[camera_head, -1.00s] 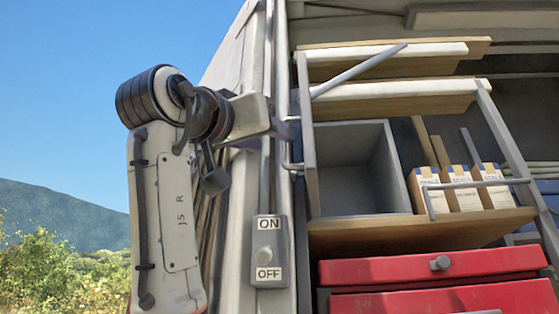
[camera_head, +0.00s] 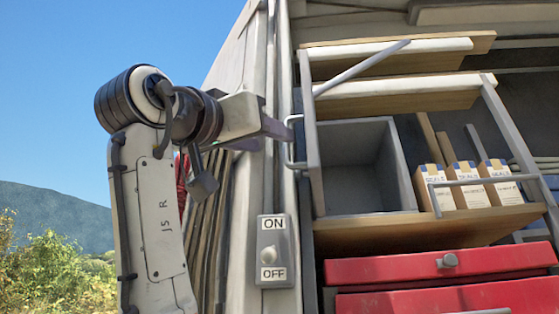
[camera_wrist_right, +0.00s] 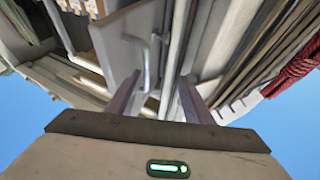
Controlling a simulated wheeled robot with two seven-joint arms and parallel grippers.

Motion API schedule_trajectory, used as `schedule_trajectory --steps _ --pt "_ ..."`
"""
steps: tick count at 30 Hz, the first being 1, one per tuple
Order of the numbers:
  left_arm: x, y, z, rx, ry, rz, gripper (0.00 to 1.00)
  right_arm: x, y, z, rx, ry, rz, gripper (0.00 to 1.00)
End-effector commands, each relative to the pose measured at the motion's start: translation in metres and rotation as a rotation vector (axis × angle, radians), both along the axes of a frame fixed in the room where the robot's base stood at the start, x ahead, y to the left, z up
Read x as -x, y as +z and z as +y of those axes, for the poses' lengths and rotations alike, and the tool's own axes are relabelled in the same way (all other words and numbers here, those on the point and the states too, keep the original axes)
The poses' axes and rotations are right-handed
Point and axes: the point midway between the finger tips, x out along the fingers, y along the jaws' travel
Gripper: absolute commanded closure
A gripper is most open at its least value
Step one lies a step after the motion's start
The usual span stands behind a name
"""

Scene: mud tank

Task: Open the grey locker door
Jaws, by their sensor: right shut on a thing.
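The grey locker (camera_head: 360,165) is an open-fronted grey box on a wooden shelf, and I see into its inside. The grey locker door (camera_head: 312,150) stands open at its left, seen nearly edge-on. The door's bar handle (camera_head: 292,162) faces left, and it also shows in the right wrist view (camera_wrist_right: 146,55). My right gripper (camera_head: 282,132) comes from the left and is shut on the handle, its fingertips at the bar. In the right wrist view my gripper's fingers (camera_wrist_right: 158,92) stand on either side of the bar's lower part. My left gripper is not in view.
An ON/OFF switch plate (camera_head: 272,252) is on the pale post below my gripper. Red drawers (camera_head: 440,268) sit under the shelf. Several labelled boxes (camera_head: 465,185) stand right of the locker behind a rail. A slanted grey bar (camera_head: 362,68) crosses above the door.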

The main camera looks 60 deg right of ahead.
Motion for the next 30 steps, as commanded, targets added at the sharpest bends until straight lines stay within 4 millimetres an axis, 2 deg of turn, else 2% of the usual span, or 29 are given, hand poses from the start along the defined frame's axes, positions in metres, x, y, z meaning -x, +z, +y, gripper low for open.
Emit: schedule_trajectory --steps 1,30 --pt "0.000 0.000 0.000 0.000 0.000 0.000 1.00 -0.021 -0.006 0.010 0.006 0.028 0.034 0.70" --pt "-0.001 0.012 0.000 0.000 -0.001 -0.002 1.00 -0.050 -0.028 0.058 0.006 0.017 0.023 0.72"
